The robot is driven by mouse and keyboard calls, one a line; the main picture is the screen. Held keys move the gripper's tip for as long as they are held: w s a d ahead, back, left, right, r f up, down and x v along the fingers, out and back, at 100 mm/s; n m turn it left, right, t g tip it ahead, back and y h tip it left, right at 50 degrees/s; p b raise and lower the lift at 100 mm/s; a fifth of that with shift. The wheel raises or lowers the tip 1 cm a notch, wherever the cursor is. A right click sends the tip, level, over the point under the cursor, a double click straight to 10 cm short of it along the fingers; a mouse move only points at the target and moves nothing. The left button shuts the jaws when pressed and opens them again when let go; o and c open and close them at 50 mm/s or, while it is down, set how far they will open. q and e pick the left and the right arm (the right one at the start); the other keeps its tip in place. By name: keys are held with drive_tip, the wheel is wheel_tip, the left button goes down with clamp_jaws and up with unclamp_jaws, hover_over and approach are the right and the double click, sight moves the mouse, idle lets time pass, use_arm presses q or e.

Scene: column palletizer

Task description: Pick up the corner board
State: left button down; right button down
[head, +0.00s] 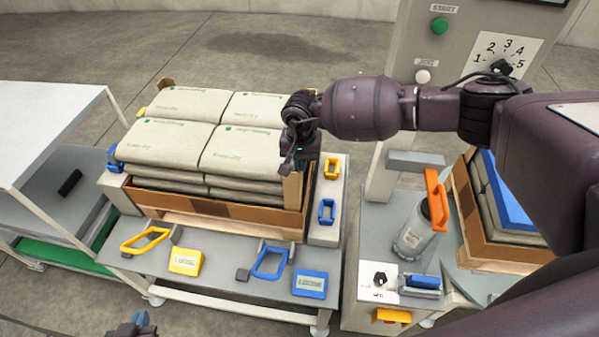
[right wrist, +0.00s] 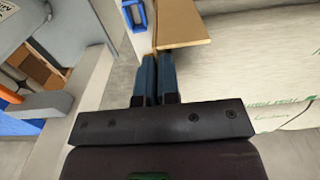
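The tan corner board (head: 293,190) stands upright at the front right corner of the sack stack. My right gripper (head: 299,163) is at its upper part. In the right wrist view the board (right wrist: 186,24) reaches the fingertips, and one edge runs between the two close-set fingers (right wrist: 156,75). The gripper looks shut on that edge; the board's lower part is hidden there. My left gripper (head: 140,326) shows only at the bottom edge of the head view, away from the board, and its opening is unclear.
Sacks (head: 180,139) fill the brown tray (head: 217,208) on the bench. Yellow (head: 146,240) and blue (head: 270,262) handles lie along its front. A bottle with an orange handle (head: 413,236) stands on the right cabinet. A control post (head: 400,165) rises behind my right arm.

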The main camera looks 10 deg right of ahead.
wheel_tip(320, 180, up, 40)
drive_tip(key=p, duration=0.4)
drive_tip(key=shift+f, duration=0.25)
idle(1.6)
drive_tip(key=shift+f, duration=0.1)
